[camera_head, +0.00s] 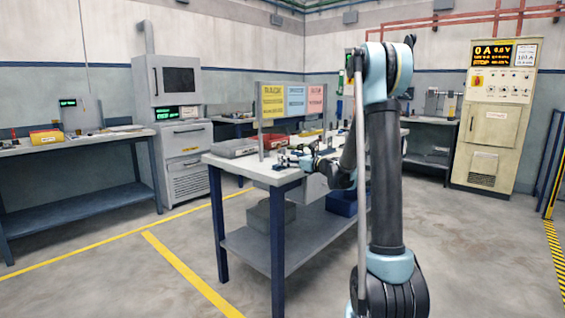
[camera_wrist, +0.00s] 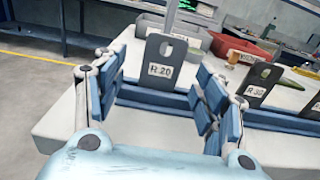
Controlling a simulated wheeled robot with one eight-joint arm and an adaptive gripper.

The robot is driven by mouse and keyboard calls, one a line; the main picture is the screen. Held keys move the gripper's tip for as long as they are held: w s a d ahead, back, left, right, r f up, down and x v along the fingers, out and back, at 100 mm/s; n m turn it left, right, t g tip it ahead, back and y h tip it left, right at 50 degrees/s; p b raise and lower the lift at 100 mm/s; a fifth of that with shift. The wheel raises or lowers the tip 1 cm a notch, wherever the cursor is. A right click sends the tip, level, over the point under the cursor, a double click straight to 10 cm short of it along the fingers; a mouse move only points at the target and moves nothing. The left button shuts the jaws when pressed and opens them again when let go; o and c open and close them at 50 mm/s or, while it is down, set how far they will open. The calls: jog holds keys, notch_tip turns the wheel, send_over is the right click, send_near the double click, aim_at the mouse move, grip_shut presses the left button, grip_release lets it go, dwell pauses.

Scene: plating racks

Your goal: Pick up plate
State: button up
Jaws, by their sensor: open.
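In the wrist view a dark grey plate (camera_wrist: 165,60) stands upright, with an oval hole near its top and a white label reading "R 20". Its lower part meets a blue rack-like base (camera_wrist: 150,97). My gripper (camera_wrist: 160,95) is open, with one blue-padded finger on each side of the plate and gaps between. A second dark plate (camera_wrist: 260,82) with a similar label stands to the right, outside the right finger. In the head view my gripper (camera_head: 308,160) is over the table's near part, small and partly hidden by my arm.
The white-topped table (camera_head: 245,168) has dark blue legs and a lower shelf. Open floor with yellow lines lies to the left.

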jog(key=x, duration=0.5)
jog(key=shift+w+d, duration=0.1)
jog(key=shift+d, duration=0.05)
jog(key=shift+c, duration=0.6)
jog(key=c, duration=1.2)
